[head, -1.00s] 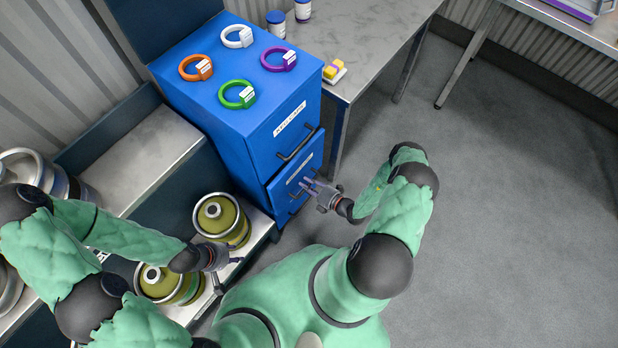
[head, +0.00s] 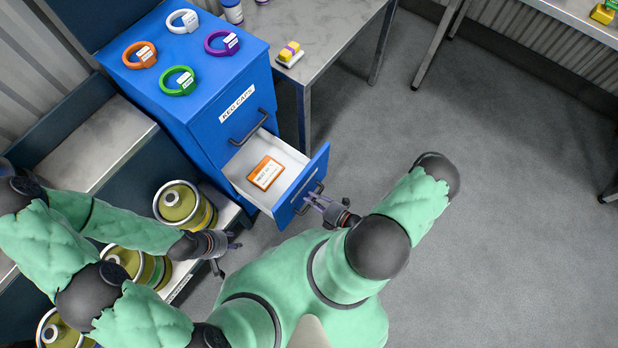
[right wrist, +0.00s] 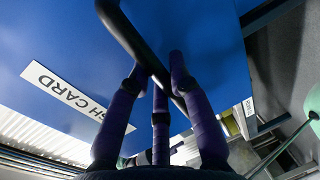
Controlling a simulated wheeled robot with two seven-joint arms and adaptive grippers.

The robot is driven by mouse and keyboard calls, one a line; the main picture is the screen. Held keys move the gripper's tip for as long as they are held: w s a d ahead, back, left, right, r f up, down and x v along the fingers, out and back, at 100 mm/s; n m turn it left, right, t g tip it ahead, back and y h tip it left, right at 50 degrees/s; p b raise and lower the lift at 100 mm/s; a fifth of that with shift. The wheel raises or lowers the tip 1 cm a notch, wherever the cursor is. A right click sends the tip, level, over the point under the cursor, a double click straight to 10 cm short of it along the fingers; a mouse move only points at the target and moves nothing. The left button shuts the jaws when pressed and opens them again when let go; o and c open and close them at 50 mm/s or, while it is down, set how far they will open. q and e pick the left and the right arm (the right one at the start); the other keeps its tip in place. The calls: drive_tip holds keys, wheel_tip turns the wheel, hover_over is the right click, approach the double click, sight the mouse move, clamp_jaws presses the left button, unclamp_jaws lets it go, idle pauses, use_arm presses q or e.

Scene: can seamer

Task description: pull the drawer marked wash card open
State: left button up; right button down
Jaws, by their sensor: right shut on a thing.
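The lower drawer (head: 300,190) of the blue cabinet (head: 200,100) stands open toward me, with an orange and white card (head: 265,173) lying inside. In the right wrist view its blue front (right wrist: 190,35) carries a white label (right wrist: 70,95) of which "CARD" is readable. My right gripper (head: 322,200) is at the drawer front, shut on the dark bar handle (right wrist: 140,45); the purple fingers (right wrist: 160,100) are around the bar. My left gripper (head: 228,245) is empty beside the kegs, away from the drawer; its finger opening is too small to judge.
The upper drawer, labelled KEG CAPS (head: 237,104), is closed. Several coloured rings, such as a green one (head: 178,82), lie on the cabinet top. Kegs (head: 183,205) stand at the left. A metal table (head: 330,35) adjoins the cabinet. Floor (head: 480,200) at the right is clear.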

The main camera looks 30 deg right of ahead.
drive_tip(key=shift+s, duration=0.3)
drive_tip(key=c, duration=1.1)
unclamp_jaws()
drive_tip(key=shift+d, duration=0.1)
drive_tip(key=shift+s+d+r, duration=0.1)
drive_tip(key=shift+s+d, duration=0.15)
drive_tip(key=shift+s, duration=0.2)
drive_tip(key=v, duration=1.1)
